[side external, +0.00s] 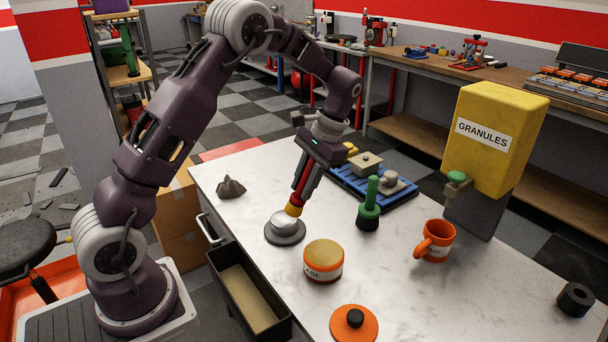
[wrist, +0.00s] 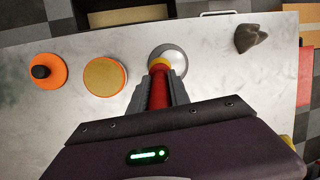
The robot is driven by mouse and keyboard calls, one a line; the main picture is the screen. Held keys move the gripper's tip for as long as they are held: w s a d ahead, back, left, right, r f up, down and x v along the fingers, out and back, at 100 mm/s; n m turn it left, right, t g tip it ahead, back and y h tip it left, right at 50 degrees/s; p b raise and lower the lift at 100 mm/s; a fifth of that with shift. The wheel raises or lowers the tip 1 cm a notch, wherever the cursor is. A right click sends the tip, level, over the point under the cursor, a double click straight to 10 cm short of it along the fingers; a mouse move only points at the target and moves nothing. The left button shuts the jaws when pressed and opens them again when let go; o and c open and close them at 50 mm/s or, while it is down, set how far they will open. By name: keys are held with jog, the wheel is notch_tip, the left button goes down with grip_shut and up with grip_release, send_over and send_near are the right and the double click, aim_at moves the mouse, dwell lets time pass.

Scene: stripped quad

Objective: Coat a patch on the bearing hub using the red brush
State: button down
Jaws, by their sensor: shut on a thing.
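My gripper (side external: 304,182) is shut on the red brush (side external: 300,187), which points down with its yellow-orange bristle end lowest. The bearing hub (side external: 284,237), a grey disc with a pale domed top, lies on the white table below the brush. The bristle end is at the dome's upper edge in the side view; I cannot tell whether it touches. In the wrist view the brush (wrist: 159,92) reaches toward the hub (wrist: 180,62) and covers part of it. An open orange tub (side external: 323,268) with a tan top surface, its label ending in "ASE", stands beside the hub.
The orange lid (side external: 354,327) with a black knob lies near the front edge. A green-handled tool (side external: 369,205), orange mug (side external: 435,241), blue tray (side external: 375,185) and yellow granules dispenser (side external: 494,140) stand to the right. A dark grey lump (side external: 231,187) lies left. An open drawer (side external: 250,295) juts out in front.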

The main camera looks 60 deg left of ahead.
aim_at(303, 176)
notch_tip(303, 176, down, 3)
jog(key=shift+r, duration=0.1)
jog(key=shift+a+f, duration=0.25)
jog(key=shift+a, duration=0.05)
jog(key=shift+s+a, duration=0.15)
jog(key=shift+a, duration=1.45)
jog(key=shift+s+a, duration=0.15)
jog(key=shift+a, duration=1.45)
jog(key=shift+w+d, duration=0.15)
jog(key=shift+d, duration=1.25)
jog(key=shift+w+d, duration=0.1)
jog(key=shift+d, duration=1.25)
jog(key=shift+d+f, duration=0.1)
jog(key=shift+d, duration=0.65)
jog(key=shift+s, duration=0.25)
jog(key=shift+a, duration=0.45)
jog(key=shift+s+a, duration=0.2)
jog(key=shift+a, duration=2.8)
jog(key=shift+w+d, duration=0.15)
jog(key=shift+d, duration=1.65)
jog(key=shift+w+d, duration=0.15)
jog(key=shift+d, duration=1.6)
jog(key=shift+r, duration=4.2)
jog(key=shift+s, duration=0.1)
